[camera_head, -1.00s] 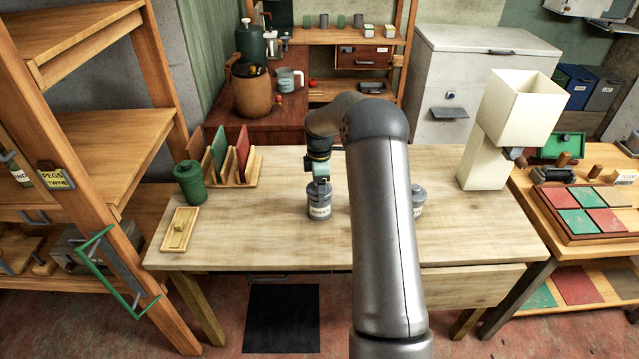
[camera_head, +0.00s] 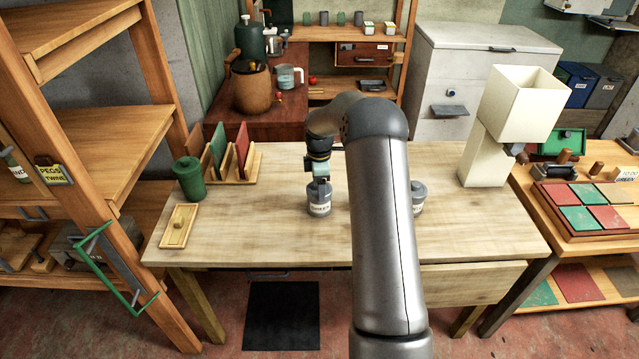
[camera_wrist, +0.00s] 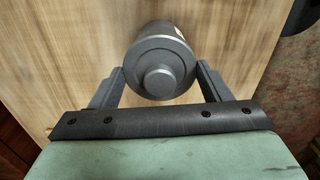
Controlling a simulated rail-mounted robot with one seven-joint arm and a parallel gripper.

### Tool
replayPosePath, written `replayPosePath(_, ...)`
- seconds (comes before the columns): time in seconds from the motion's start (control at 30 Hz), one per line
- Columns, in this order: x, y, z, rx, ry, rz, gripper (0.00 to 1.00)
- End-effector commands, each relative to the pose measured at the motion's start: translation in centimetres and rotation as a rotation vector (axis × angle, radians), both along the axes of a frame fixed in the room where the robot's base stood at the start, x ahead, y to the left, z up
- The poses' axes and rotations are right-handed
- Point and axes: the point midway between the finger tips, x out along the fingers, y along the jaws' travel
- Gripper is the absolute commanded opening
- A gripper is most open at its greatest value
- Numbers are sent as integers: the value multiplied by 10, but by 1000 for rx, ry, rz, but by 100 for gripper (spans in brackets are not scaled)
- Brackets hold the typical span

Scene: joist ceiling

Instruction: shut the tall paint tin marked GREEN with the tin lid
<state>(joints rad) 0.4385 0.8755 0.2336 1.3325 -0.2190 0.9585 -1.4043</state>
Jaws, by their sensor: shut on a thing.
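A grey paint tin (camera_head: 319,208) with a white label stands upright on the wooden workbench. The label seems to read GREEN, though it is small. My gripper (camera_head: 320,181) is right above it, pointing down. In the wrist view, the round grey tin lid (camera_wrist: 158,78) with a raised centre knob is between my two fingers (camera_wrist: 160,82), which are shut on its sides. The lid is lined up over the tin body, which shows past its far edge. I cannot tell whether it is fully seated.
A second grey labelled tin (camera_head: 418,193) stands to the right, partly hidden by my arm. A green canister (camera_head: 188,180), a board rack (camera_head: 240,176) and a small wooden tray (camera_head: 190,212) are at the left. A cream lamp-like stand (camera_head: 482,160) is at the right.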

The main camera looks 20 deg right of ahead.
Motion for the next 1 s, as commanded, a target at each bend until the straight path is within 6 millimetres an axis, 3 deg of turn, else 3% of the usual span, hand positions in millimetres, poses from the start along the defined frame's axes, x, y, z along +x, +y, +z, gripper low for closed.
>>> replayPosePath(0.07,0,0,-5,0,1,0,43)
replayPosePath(0.1,0,0,-3,0,0,0,82)
replayPosePath(0.17,0,0,-3,0,1,0,96)
replayPosePath(0.57,1,0,6,-1,-3,0,96)
replayPosePath(0.77,1,0,43,-1,-5,-1,96)
replayPosePath(1.0,1,0,103,-3,-4,0,96)
